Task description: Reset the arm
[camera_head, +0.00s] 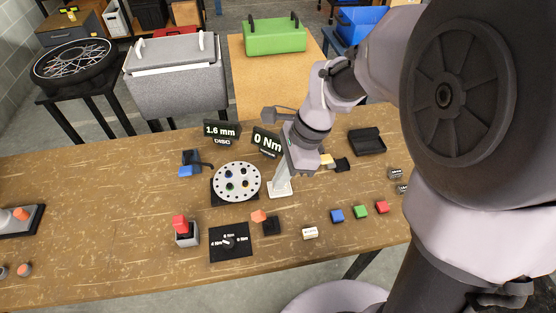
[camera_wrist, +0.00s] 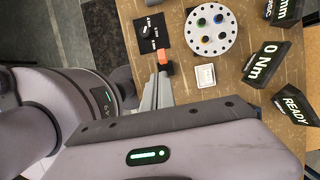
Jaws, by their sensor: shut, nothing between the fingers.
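My gripper (camera_head: 288,172) is above the wooden workbench (camera_head: 130,200), pointing down beside the white disc with holes (camera_head: 237,182). Its fingers also show in the wrist view (camera_wrist: 158,85), closed together with nothing between them. An orange piece (camera_head: 258,216) with a black block (camera_head: 271,226) sits on the bench in front of it. In the wrist view the orange piece (camera_wrist: 166,69) appears just beyond the fingertips; I cannot tell the gap. My arm reaches in from the right and hides part of the bench.
A dial plate (camera_head: 231,243) and a red-topped button box (camera_head: 184,232) stand near the front edge. Blue (camera_head: 337,216), green (camera_head: 361,211) and red (camera_head: 382,207) cubes lie to the right. Display signs (camera_head: 222,131) and a black tray (camera_head: 367,141) stand behind. The bench's left part is mostly clear.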

